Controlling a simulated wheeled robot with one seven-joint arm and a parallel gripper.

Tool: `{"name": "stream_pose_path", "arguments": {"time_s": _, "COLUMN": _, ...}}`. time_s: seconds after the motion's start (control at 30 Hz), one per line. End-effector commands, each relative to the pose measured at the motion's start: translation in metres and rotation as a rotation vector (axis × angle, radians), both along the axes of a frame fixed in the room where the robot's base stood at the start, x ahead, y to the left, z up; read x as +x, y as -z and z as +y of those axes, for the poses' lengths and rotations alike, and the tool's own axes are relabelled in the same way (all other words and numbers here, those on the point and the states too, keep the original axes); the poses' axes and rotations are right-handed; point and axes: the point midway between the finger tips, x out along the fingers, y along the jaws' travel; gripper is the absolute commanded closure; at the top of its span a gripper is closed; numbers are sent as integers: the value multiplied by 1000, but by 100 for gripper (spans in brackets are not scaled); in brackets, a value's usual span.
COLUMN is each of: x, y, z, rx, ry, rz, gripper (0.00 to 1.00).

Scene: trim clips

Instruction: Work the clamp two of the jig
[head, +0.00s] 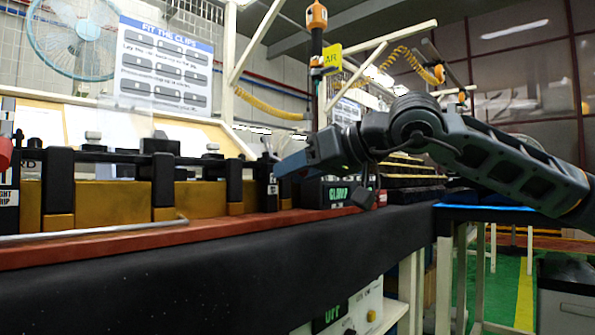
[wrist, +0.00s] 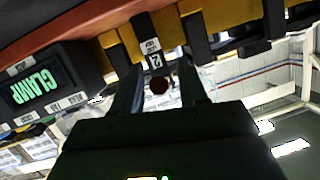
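The jig's clamp two (head: 271,188) is a black post with a white label at the right end of the jig. My gripper (head: 283,170) is at this post, coming from the right. I cannot tell how far the knob lies from the fingertips in depth.
A black box with a green "CLAMP" display (head: 338,194) stands right of the clamp, under my arm; it also shows in the wrist view (wrist: 35,85). Black posts and yellow blocks (head: 110,203) line the jig. A grey rail (head: 95,231) runs along the front of the red-brown bench edge.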

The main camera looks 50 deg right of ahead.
Motion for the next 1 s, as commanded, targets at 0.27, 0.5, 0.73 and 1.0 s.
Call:
{"name": "stream_pose_path", "arguments": {"time_s": 0.27, "x": -8, "y": -4, "z": -2, "rx": 0, "ry": 1, "rz": -1, "gripper": 57}}
{"name": "stream_pose_path", "arguments": {"time_s": 0.5, "x": -44, "y": -17, "z": -7, "rx": -1, "ry": 3, "rz": -2, "gripper": 57}}
{"name": "stream_pose_path", "arguments": {"time_s": 0.73, "x": -69, "y": -23, "z": -9, "rx": 1, "ry": 0, "rz": -1, "gripper": 57}}
{"name": "stream_pose_path", "arguments": {"time_s": 1.0, "x": -74, "y": -24, "z": -10, "rx": 0, "ry": 0, "rz": 0, "gripper": 57}}
